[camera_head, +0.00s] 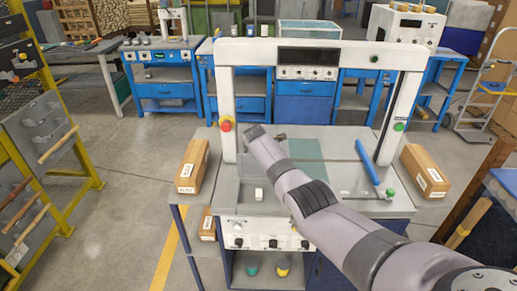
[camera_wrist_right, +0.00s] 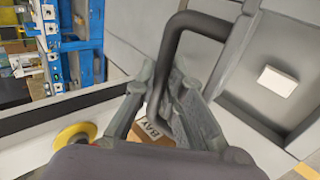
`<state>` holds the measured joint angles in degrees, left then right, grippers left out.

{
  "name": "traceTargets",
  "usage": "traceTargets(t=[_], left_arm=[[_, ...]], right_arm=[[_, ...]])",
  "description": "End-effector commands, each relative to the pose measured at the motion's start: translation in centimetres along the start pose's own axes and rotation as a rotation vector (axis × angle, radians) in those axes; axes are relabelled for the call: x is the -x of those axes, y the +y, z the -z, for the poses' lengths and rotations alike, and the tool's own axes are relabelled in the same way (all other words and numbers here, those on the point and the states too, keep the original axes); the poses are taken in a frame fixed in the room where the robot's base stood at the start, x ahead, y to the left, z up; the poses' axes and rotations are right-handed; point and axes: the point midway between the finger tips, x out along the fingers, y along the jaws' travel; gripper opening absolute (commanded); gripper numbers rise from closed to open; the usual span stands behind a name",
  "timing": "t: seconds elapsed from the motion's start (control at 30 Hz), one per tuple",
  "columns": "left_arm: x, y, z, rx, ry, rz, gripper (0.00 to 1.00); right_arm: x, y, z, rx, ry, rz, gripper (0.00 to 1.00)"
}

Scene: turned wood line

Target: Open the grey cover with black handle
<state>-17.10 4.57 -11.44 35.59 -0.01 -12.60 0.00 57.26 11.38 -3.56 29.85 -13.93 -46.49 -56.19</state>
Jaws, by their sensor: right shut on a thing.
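The black handle (camera_wrist_right: 188,24) is a bent bar that fills the top middle of the right wrist view. Behind it is the flat grey cover (camera_wrist_right: 130,32); how far it stands open I cannot tell. My right gripper (camera_wrist_right: 165,80) has its two grey fingers closed around the handle's near leg. In the head view my right arm comes from the lower right, and its gripper end (camera_head: 258,134) is at the left side of the white machine frame (camera_head: 227,85). The fingers and handle are mostly hidden there. My left gripper is not in view.
A small white block lies on the machine bed (camera_head: 258,195). A blue bar (camera_head: 367,162) stands at the bed's right. A red button with a yellow ring (camera_head: 226,125) is on the left post.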

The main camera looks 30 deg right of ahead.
Motion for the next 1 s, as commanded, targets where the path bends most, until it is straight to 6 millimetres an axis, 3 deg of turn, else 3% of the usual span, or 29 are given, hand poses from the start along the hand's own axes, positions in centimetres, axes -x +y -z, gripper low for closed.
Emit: traceTargets(t=[0.03,0.23,0.27,0.57,1.0], left_arm=[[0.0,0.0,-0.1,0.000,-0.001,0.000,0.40],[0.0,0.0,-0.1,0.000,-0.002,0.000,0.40],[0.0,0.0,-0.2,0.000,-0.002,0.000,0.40],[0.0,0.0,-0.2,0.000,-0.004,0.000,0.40],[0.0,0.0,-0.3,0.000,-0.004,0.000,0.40]], right_arm=[[0.3,1.2,-0.1,-0.004,0.003,-0.026,0.00],[0.3,1.3,-0.2,-0.004,0.003,-0.029,0.00],[0.3,1.4,-0.2,-0.004,0.003,-0.030,0.12],[0.2,1.0,-0.1,-0.003,0.003,-0.023,0.31],[-0.1,0.1,-0.1,-0.001,0.001,-0.007,0.31]])
